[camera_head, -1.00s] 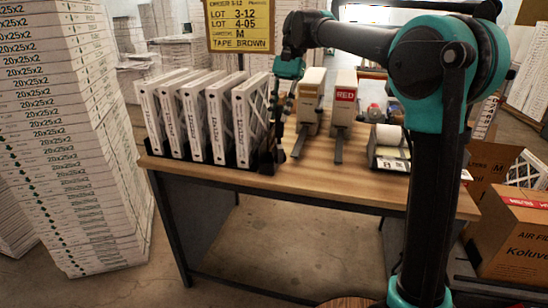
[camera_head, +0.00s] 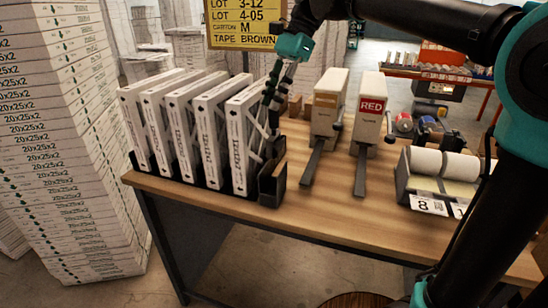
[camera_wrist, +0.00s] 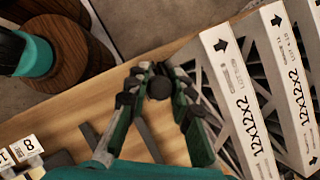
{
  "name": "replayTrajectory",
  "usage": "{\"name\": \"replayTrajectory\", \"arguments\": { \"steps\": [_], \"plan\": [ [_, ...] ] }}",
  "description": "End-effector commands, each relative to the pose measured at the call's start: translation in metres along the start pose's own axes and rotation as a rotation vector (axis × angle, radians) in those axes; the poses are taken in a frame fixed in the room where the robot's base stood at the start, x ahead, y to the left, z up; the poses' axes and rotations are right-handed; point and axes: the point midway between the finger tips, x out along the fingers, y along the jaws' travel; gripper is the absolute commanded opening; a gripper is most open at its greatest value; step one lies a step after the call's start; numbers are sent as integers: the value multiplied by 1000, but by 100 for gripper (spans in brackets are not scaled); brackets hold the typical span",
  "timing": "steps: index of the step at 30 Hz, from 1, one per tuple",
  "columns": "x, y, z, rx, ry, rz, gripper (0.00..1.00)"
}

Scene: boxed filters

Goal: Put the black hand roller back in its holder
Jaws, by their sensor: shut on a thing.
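My gripper (camera_head: 268,103) points down beside the rightmost boxed filter. In the wrist view its fingers (camera_wrist: 160,80) are closed around a small, dark, round-ended thing (camera_wrist: 160,89), which looks like the black hand roller seen end-on. Most of the roller is hidden by the fingers. A black open-fronted holder (camera_head: 273,185) stands on the table at the right end of the filter rack, below my gripper. Dark parts overlap at the holder's top, so I cannot tell whether the roller is inside it or above it.
Several white filters (camera_head: 207,140) stand upright left of the holder. Two tape dispensers, one brown-labelled (camera_head: 326,105) and one marked RED (camera_head: 370,115), stand to the right. A label roll unit (camera_head: 440,175) is farther right. The wooden table's front strip (camera_head: 330,225) is clear.

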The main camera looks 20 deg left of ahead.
Motion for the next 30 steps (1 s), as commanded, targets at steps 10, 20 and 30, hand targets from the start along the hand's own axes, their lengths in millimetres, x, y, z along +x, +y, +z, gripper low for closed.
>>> {"name": "replayTrajectory", "arguments": {
  "steps": [10,20,30],
  "plan": [
    [73,1,-39,-1,0,0,0],
    [99,1,-54,-1,0,0,0],
    [129,2,-70,-1,0,0,0]
  ]
}}
